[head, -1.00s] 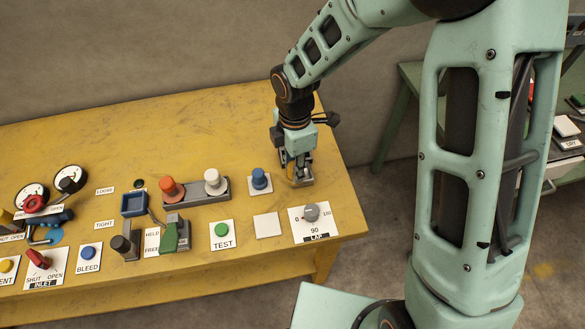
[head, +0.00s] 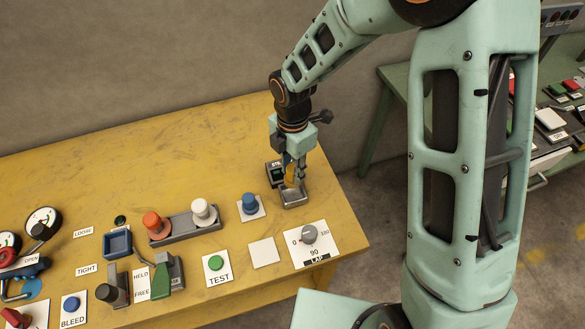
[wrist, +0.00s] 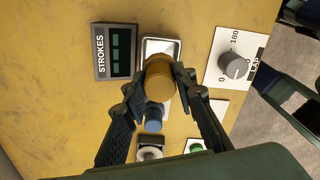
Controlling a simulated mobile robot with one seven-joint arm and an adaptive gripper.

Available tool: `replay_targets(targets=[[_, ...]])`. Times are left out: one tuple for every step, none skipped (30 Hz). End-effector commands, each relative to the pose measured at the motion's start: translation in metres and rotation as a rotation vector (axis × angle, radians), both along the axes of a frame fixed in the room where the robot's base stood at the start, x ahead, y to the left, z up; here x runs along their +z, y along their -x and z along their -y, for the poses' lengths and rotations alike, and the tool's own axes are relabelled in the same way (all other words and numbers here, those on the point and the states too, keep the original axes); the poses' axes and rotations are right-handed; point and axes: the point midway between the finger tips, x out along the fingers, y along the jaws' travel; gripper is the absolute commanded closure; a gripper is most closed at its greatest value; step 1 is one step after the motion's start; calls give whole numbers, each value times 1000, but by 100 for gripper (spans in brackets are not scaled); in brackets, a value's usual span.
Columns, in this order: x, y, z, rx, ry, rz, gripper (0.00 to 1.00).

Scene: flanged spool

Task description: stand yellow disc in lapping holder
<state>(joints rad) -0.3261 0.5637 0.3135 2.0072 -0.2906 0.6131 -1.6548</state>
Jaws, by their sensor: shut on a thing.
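My gripper (head: 295,179) is shut on the yellow disc (wrist: 160,77), a thick, short amber cylinder pinched between the two fingertips. The disc also shows beside the fingers in the head view (head: 290,177). A shallow metal tray-like holder (head: 294,201) lies on the table just below the gripper; its pale rim shows behind the disc in the wrist view (wrist: 162,41). The disc appears above the holder and apart from it, though the fingers and the disc hide part of the holder.
A STROKES display (wrist: 114,52) stands left of the holder. The LAP dial (head: 309,235), a blue button (head: 250,203) and a grey block with orange and white knobs (head: 181,226) are near. The back of the yellow table (head: 170,145) is clear.

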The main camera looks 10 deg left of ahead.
Motion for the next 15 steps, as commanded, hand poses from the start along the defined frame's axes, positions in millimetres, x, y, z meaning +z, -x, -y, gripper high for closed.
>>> replay_targets(targets=[[-6,0,0,0,0,0,100],[-9,0,0,0,0,0,100],[-12,0,0,0,0,0,100],[-14,0,0,0,0,0,100],[-17,0,0,0,0,0,100],[-20,0,0,0,0,0,100],[-22,0,0,-1,0,0,100],[-25,0,0,-1,1,1,100],[-28,0,0,-1,0,1,100],[-30,0,0,-1,0,1,100],[-33,0,0,-1,0,1,100],[-36,0,0,-1,-1,1,100],[-38,0,0,-1,-1,1,100],[-40,0,0,-1,-1,1,100],[-43,0,0,-1,-1,1,100]])
